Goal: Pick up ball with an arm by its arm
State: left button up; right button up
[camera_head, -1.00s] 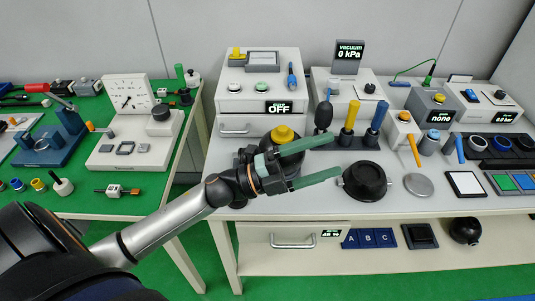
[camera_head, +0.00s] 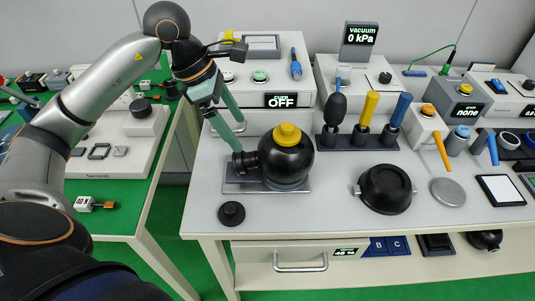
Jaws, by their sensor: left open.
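The ball (camera_head: 290,163) is a black sphere with a yellow knob (camera_head: 287,135) on top. It sits on a grey base plate (camera_head: 235,184) on the right-hand table. Its short black arm (camera_head: 246,161) sticks out to the left, ending in a ribbed cylinder. My left gripper (camera_head: 240,136) comes down from the upper left, with two green fingers open and empty. The lower fingertip reaches the ball's arm in the picture; I cannot tell if it touches. The other tip is higher, behind it. My right gripper is not in view.
A small black knob (camera_head: 231,213) stands in front of the plate. A black lidded bowl (camera_head: 385,188) is to the right. A rack (camera_head: 356,142) with upright handles and a control box (camera_head: 262,82) reading OFF stand behind. The table front between knob and bowl is clear.

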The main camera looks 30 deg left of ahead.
aim_at(254, 154)
pick_arm(q)
jog(key=x, duration=1)
jog(key=shift+d+f, duration=0.15)
jog(key=shift+d, duration=0.05)
grip_shut()
dwell(0.4)
